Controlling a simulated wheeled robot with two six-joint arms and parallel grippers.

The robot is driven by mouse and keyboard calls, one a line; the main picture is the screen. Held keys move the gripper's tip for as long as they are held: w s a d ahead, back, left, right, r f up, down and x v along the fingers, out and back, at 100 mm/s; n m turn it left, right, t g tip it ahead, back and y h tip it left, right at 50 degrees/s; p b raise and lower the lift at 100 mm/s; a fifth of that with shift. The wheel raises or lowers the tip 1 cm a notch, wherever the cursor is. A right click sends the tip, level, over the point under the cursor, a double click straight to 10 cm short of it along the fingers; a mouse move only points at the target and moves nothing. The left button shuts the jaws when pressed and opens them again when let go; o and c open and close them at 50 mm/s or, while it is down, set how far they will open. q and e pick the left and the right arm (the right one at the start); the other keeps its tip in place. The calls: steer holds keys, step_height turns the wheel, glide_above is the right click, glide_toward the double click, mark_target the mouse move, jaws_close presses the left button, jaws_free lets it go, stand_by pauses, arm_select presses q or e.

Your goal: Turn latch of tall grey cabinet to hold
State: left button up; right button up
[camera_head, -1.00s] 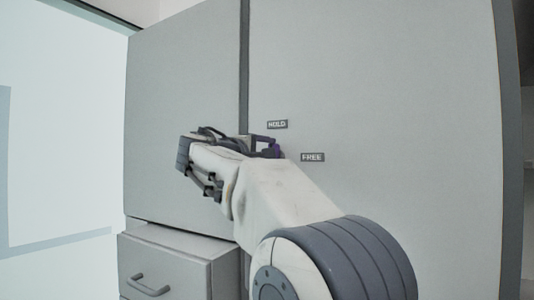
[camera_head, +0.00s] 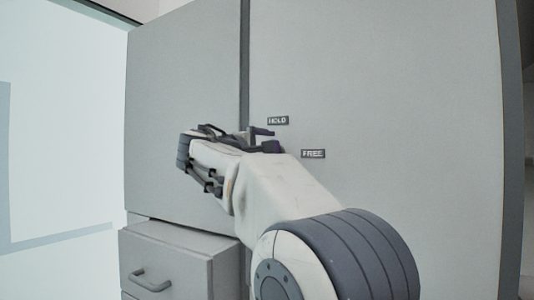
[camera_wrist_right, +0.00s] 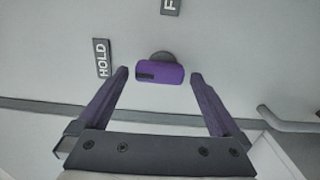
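The tall grey cabinet (camera_head: 400,110) fills most of the head view, with a HOLD label (camera_head: 278,120) above a FREE label (camera_head: 313,154). In the right wrist view, the purple latch (camera_wrist_right: 172,74) sticks out on a dark hub. Its dark mark is at the end towards the HOLD label (camera_wrist_right: 101,58); the FREE label (camera_wrist_right: 171,6) is at the top edge. My right gripper (camera_head: 263,139) is at the cabinet door in the head view, mostly hiding the latch. Its fingers are open on either side of the latch, with a visible gap on each side. My left gripper is out of view.
A low grey drawer unit (camera_head: 190,258) with a bar handle (camera_head: 149,281) stands at the lower left, in front of the cabinet. A dark vertical seam (camera_head: 244,60) runs beside the latch area. The door face right of the labels is clear.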

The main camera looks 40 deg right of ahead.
steer(key=v, duration=1)
steer(key=shift+s+a, duration=0.15)
steer(key=shift+a, duration=0.05)
steer(key=a+f+n+y, duration=0.25)
steer(key=a+f, duration=0.25)
steer(key=f, duration=0.4)
steer(key=s+a+f+n+y, duration=0.1)
steer(key=a+f+y, duration=0.35)
steer(key=f, duration=0.45)
steer(key=a+f+n+y, duration=0.1)
steer(key=a+f+y, duration=0.3)
steer(key=f, duration=0.5)
steer(key=s+a+f+m+g+y, duration=0.1)
steer(key=s+a+f+g+y, duration=0.1)
steer(key=s+a+f, duration=0.45)
steer(key=s+a+f+g+y, duration=0.2)
steer(key=s+a+f+g, duration=0.1)
steer(key=s+f, duration=0.5)
steer(key=s+a+f+m+g+y, duration=0.1)
steer(key=s+a+f+g+y, duration=0.2)
steer(key=s+f, duration=0.45)
step_height(320, 180, up, 26)
steer(key=a+t+p, duration=0.1)
steer(key=p, duration=2.3)
steer(key=shift+s, duration=0.4)
